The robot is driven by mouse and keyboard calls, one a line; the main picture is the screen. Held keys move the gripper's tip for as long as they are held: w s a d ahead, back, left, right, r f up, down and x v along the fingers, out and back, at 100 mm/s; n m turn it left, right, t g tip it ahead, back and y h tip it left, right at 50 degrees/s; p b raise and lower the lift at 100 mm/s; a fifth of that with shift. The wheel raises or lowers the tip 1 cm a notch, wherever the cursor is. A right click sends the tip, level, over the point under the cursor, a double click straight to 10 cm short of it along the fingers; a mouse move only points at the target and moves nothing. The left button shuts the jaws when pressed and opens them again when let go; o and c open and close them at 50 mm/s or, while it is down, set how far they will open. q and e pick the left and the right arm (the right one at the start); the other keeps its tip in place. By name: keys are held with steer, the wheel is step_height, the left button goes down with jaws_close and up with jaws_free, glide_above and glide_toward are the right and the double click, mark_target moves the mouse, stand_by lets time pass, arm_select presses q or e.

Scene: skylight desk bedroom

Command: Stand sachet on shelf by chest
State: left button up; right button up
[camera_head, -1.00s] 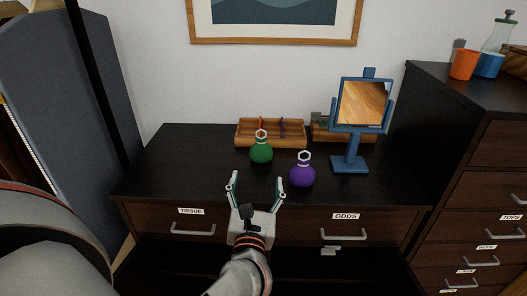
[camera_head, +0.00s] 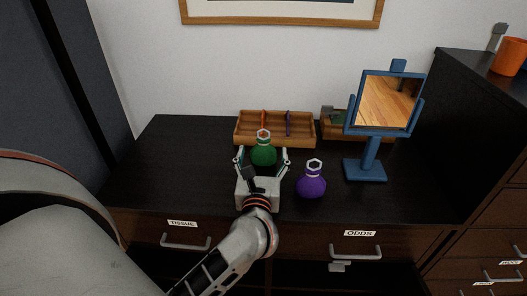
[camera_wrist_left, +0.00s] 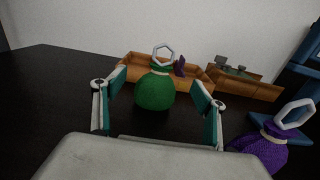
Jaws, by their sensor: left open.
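A green sachet (camera_head: 264,154) with a pale ring on top stands upright on the black chest top (camera_head: 150,180). A purple sachet (camera_head: 311,184) with a similar ring stands to its right and nearer the front. My left gripper (camera_head: 262,160) is open, its fingers pointing at the green sachet. In the left wrist view the green sachet (camera_wrist_left: 155,91) shows between and beyond the two fingers (camera_wrist_left: 158,98), with no clear contact. The purple sachet (camera_wrist_left: 266,146) is outside the right finger there. My right gripper is not in view.
A divided wooden tray (camera_head: 244,132) lies behind the green sachet, with a second wooden box (camera_head: 336,126) beside it. A blue-framed mirror (camera_head: 366,170) stands at the right. A taller dark cabinet (camera_head: 480,120) borders the chest on the right. The chest top's left side is clear.

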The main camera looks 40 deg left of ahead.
mark_target(263, 145)
arm_select(q)
steer(key=x, duration=0.5)
steer(key=shift+w, duration=0.1)
steer(key=shift+c, duration=0.5)
steer(key=c, duration=1.1)
steer(key=shift+c, duration=0.7)
steer(key=shift+r, duration=0.2)
